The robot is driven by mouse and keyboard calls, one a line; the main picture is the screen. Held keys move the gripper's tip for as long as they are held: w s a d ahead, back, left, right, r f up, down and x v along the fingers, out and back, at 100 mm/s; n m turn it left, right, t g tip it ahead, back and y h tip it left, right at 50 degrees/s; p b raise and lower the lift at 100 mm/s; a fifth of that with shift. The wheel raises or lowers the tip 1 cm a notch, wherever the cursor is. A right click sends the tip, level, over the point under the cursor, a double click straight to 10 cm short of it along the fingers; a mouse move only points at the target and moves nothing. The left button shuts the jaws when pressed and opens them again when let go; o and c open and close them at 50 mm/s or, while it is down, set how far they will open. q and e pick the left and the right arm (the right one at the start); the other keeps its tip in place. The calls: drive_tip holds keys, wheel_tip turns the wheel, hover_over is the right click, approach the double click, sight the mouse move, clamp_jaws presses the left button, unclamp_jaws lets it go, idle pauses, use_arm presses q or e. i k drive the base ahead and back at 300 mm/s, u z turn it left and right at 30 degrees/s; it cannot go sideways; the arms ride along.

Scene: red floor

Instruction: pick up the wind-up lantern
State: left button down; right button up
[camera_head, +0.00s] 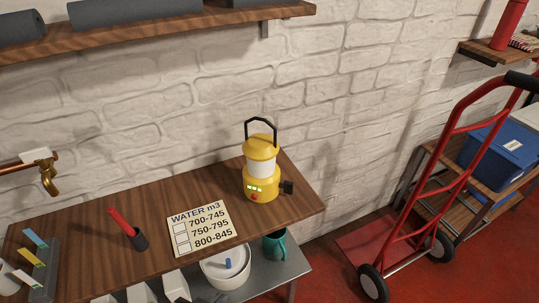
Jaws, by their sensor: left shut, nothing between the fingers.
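The wind-up lantern (260,168) stands upright on the wooden bench toward its right end. It has a yellow body and cap, a white middle band, a dark loop handle raised on top, a small lit display and a red button. A dark crank sticks out at its right side. My right gripper is not in view.
A brass tap (48,180) juts from the left. A red hand truck (455,150) stands at right.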

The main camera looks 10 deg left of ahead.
sight(261, 174)
drive_tip(key=z, duration=2.15)
drive_tip(key=i, duration=1.35)
drive_tip(key=u, duration=3.3)
drive_tip(key=i, duration=0.5)
drive_tip(key=u, duration=0.05)
